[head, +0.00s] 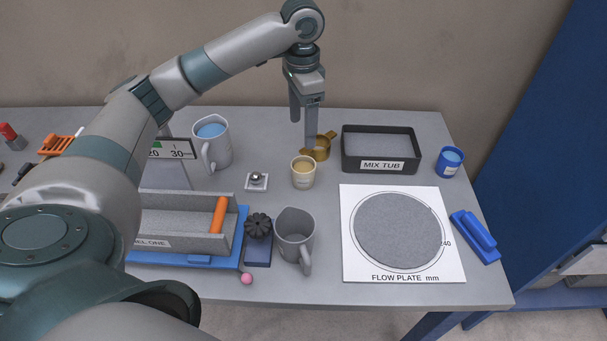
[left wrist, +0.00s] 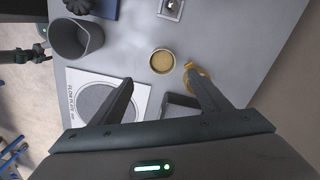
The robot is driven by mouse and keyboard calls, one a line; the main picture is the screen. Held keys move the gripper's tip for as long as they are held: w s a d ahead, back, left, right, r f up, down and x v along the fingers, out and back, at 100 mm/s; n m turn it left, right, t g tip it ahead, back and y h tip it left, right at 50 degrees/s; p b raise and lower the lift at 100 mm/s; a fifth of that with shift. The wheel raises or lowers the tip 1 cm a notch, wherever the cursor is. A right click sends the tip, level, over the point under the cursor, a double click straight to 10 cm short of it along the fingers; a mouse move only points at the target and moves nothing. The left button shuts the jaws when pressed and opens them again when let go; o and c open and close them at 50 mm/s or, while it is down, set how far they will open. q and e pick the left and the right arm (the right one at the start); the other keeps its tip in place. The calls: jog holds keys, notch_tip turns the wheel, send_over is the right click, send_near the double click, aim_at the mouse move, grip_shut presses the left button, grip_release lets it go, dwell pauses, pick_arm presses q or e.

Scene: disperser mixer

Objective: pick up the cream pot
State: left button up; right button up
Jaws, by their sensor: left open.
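The cream pot (head: 303,173) is a small round tub with tan contents, standing upright on the grey table. It also shows from above in the left wrist view (left wrist: 162,61). My left gripper (head: 308,120) is open and points down above and behind the pot in the head view. In the left wrist view its fingertips (left wrist: 159,76) are spread to either side of the pot's near edge, with nothing between them. I cannot tell the exact height gap. My right gripper is not seen in the head view.
A brass cup with handles (head: 322,150) stands close behind the pot, near one finger. The black mix tub (head: 381,167) and flow plate (head: 358,269) lie to the right. A blue-filled jug (head: 221,157), a steel ball on a plate (head: 257,181) and a grey mug (head: 294,246) are nearby.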

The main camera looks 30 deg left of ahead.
pick_arm(q)
jog(key=p, duration=0.3)
send_near(303, 160)
jog(key=s+f, duration=0.1)
jog(key=f, duration=0.1)
jog(key=s+d+f, duration=0.1)
jog(key=s+f, duration=0.1)
jog(key=f, duration=0.1)
jog(key=shift+d+f, duration=0.35)
jog(key=shift+d, duration=0.05)
jog(key=shift+f, duration=0.45)
